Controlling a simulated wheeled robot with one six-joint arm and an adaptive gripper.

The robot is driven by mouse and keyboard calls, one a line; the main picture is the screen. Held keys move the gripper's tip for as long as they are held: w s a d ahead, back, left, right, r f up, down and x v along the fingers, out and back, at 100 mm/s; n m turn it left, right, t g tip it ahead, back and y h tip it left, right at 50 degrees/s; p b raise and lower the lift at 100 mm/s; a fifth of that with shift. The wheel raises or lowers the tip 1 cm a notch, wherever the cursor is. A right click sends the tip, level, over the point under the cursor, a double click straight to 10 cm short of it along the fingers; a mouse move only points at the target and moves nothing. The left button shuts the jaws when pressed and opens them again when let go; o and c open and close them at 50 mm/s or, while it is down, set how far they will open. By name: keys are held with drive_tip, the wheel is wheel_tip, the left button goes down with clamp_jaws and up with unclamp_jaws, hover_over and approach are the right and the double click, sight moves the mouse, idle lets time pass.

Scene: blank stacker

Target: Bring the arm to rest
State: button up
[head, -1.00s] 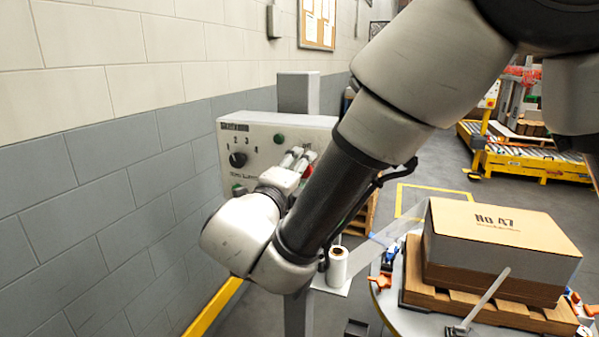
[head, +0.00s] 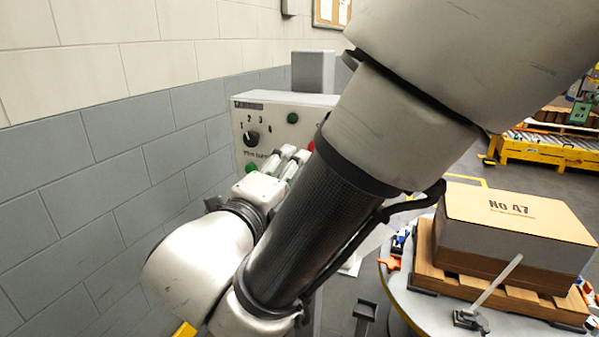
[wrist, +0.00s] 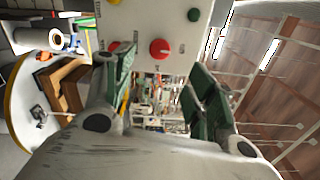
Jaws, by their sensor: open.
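My gripper (head: 287,163) is in front of the grey control panel (head: 246,109), and my forearm hides much of the panel. In the wrist view, the two green-padded fingers of my gripper (wrist: 158,90) stand apart with nothing between them. In the head view, a dark dial (head: 251,138) with numbers and a green button (head: 292,118) sit on the panel's face. I cannot tell the exact gap between the fingertips and the panel.
A box marked No A7 (head: 515,215) stands on a wooden pallet (head: 480,270) on a round turntable (head: 400,290) at right. A block wall (head: 80,160) runs along the left. A yellow conveyor (head: 550,152) is at the back right.

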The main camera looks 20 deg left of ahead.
drive_tip(key=d+f+m+g+h, duration=0.3)
drive_tip(key=d+f+m+g, duration=0.2)
drive_tip(key=d+f+m, duration=0.5)
drive_tip(key=w+d+r+m+g+h, duration=0.1)
drive_tip(key=w+d+m+g+h, duration=0.15)
drive_tip(key=d+m+g, duration=1.1)
drive_tip(key=s+d+r+m+t+y, duration=0.1)
drive_tip(key=s+d+r+m+y, duration=0.1)
drive_tip(key=d+m, duration=0.7)
drive_tip(key=s+d+r+m+t+y, duration=0.2)
drive_tip(key=d+r+m, duration=0.1)
drive_tip(key=d+m, duration=0.6)
drive_tip(key=s+d+r+m+t+y, duration=0.2)
drive_tip(key=d+r+m, duration=0.1)
drive_tip(key=d+m, duration=0.6)
drive_tip(key=d, duration=0.3)
drive_tip(key=shift+s+d+y, duration=0.25)
drive_tip(key=shift+d+y, duration=0.05)
drive_tip(key=shift+y, duration=0.05)
drive_tip(key=shift+m, duration=0.25)
